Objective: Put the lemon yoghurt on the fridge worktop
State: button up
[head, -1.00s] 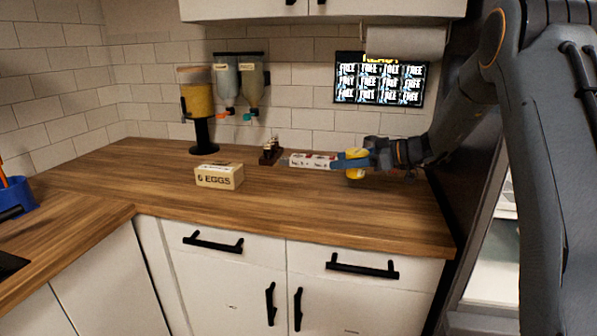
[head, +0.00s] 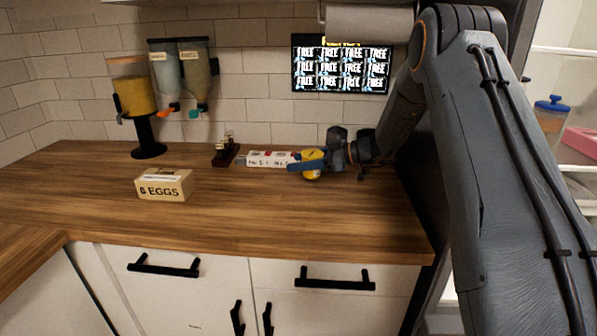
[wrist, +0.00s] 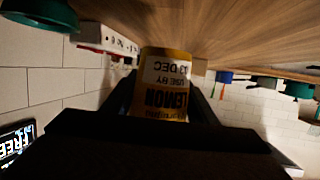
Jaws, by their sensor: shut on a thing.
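The lemon yoghurt (head: 312,170) is a small yellow pot with a white label. In the wrist view the pot (wrist: 165,88) appears upside down, with LEMON and a use-by date readable. My gripper (head: 306,165) is shut on it, a dark finger on each side. The pot is over the back right part of the wooden worktop (head: 270,215), beside the fridge. I cannot tell whether its base touches the wood. It looks about upright in the head view.
A white box with red marks (head: 265,159) lies just left of the pot. Further left are a dark wooden stand (head: 225,153), an EGGS box (head: 165,184) and a dispenser (head: 135,95). The front middle worktop is clear. The open fridge (head: 565,150) is at right.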

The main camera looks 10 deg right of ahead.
notch_tip(320, 180, down, 4)
jog(key=shift+r+p, duration=0.1)
jog(key=shift+p, duration=0.55)
jog(key=shift+f+b, duration=0.3)
jog(key=shift+b, duration=0.05)
jog(key=o, duration=1.1)
jog(key=shift+r+p, duration=0.2)
jog(key=shift+p, duration=0.1)
jog(key=shift+s+d+r, duration=0.1)
jog(key=shift+d, duration=0.3)
jog(key=b+v, duration=0.2)
jog(key=v, duration=0.4)
jog(key=shift+s+d+r+b, duration=0.15)
jog(key=shift+s+d+b, duration=0.1)
jog(key=shift+d+b, duration=0.1)
